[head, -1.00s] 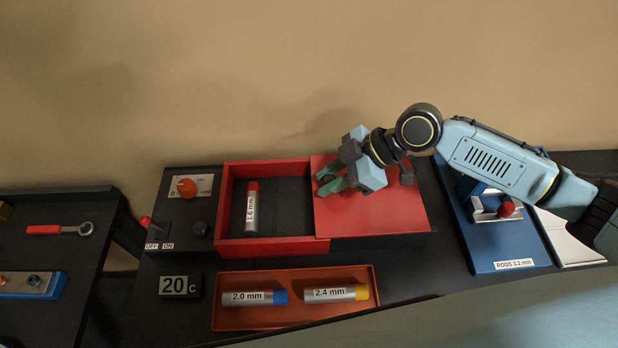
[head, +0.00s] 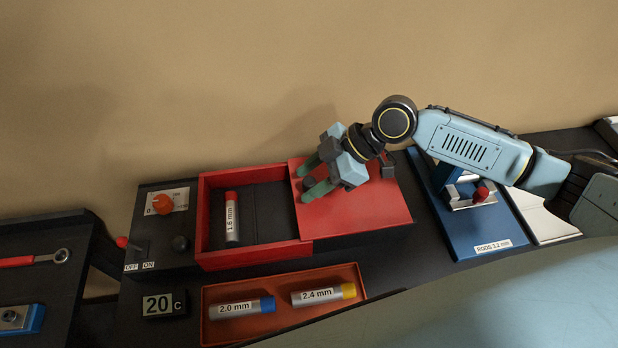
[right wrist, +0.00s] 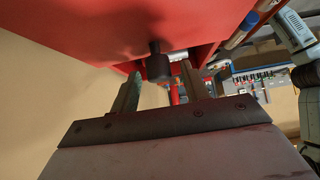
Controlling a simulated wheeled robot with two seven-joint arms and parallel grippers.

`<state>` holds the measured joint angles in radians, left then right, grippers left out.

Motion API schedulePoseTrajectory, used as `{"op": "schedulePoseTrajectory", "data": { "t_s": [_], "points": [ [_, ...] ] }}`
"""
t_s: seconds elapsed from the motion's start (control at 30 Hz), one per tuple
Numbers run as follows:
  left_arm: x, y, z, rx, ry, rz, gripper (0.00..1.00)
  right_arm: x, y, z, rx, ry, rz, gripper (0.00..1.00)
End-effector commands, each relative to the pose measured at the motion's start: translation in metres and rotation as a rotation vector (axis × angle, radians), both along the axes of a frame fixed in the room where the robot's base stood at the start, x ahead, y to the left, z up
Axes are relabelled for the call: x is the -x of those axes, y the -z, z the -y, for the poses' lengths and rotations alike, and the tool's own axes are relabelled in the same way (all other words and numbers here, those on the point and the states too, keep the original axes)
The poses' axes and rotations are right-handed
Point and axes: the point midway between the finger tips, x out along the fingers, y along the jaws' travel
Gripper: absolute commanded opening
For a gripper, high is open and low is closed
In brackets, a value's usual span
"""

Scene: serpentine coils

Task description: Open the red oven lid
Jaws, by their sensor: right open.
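The red oven lid (head: 378,208) lies slid to the right of the red-walled oven box (head: 255,254), whose dark inside shows open. A dark knob (head: 309,184) stands near the lid's left edge. My right gripper (head: 304,183) is open, with its green fingers on either side of the knob. In the right wrist view the knob (right wrist: 157,66) hangs from the red lid (right wrist: 110,28) between the two parted fingers (right wrist: 158,88), with gaps beside it. The fingers hold nothing. My left gripper is not in view.
An orange tray (head: 282,332) with two tubes lies in front. A dial (head: 163,203), switch (head: 123,242) and 20 C display (head: 164,304) are at left. A blue rod stand (head: 478,235) is right of the lid.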

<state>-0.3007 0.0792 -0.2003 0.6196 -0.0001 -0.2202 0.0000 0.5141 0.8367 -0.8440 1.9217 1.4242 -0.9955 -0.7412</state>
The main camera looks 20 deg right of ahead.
Motion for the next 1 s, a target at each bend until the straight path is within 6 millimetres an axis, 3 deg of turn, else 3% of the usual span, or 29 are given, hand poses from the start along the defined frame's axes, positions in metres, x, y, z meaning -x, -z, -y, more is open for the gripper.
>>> {"op": "schedulePoseTrajectory", "data": {
  "t_s": [0.5, 0.7, 1.0],
  "points": [
    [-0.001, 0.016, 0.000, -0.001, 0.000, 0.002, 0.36, 0.011, -0.073, 0.074, 0.004, 0.001, 0.004, 0.46],
    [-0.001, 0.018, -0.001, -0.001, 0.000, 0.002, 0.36, 0.013, -0.088, 0.087, 0.001, 0.001, 0.002, 0.46],
    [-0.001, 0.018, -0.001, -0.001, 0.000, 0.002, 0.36, 0.014, -0.090, 0.089, 0.000, -0.001, 0.002, 0.46]
  ]
}}
